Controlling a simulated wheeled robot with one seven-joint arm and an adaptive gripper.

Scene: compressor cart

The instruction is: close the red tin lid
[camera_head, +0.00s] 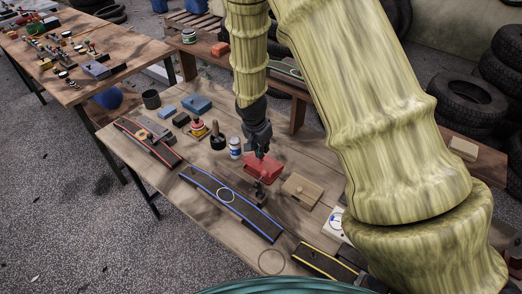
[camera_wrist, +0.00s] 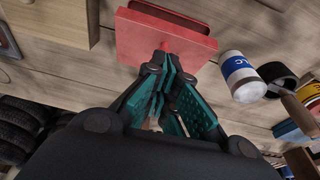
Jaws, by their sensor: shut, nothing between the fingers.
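The red tin (camera_head: 263,168) sits on the wooden workbench, near its middle. In the wrist view its flat red lid (camera_wrist: 150,33) shows as a broad plate, with a darker red edge behind it. I cannot tell how far the lid stands open. My gripper (camera_head: 260,153) is just above the tin and hides part of it. In the wrist view my gripper (camera_wrist: 166,56) has its fingers together with nothing between them, the tips at or very near the lid's edge. Whether they touch is unclear.
A white can with a blue label (camera_head: 235,147) stands close beside the tin. A wooden box (camera_head: 300,190) lies on its other side. A blue-edged curved board (camera_head: 232,203) lies in front. A red-topped item (camera_head: 198,127) and a blue box (camera_head: 196,104) stand further left.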

